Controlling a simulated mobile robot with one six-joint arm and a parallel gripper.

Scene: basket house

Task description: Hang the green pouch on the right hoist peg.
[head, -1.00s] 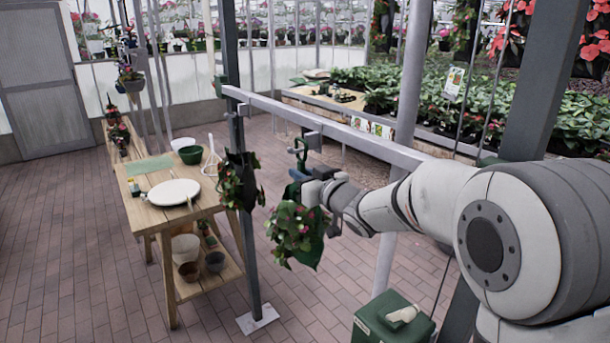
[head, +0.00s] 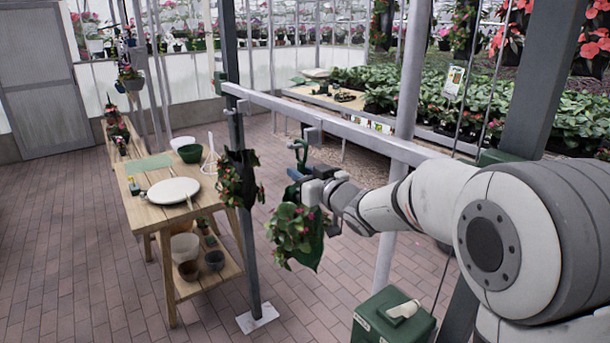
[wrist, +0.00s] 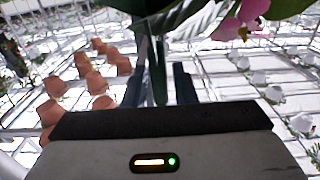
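The green pouch (head: 313,248), with leaves and pink flowers, hangs from my gripper (head: 304,186) in the head view, below the hoist bar. A hook-shaped piece (head: 300,152) stands above the gripper, near the right peg (head: 312,135), a small grey block on the bar. I cannot tell whether hook and peg touch. In the wrist view, the two dark fingers (wrist: 160,88) flank a dark green strip (wrist: 157,70), with leaves and a pink flower above. The gripper looks shut on the pouch's upper part; the exact grip is partly hidden.
The grey hoist bar (head: 365,138) runs to an upright post at left, where another planted pouch (head: 240,180) hangs. A wooden table (head: 150,207) with a white plate stands left. A green box (head: 375,318) is below my arm. Brick floor lies open between.

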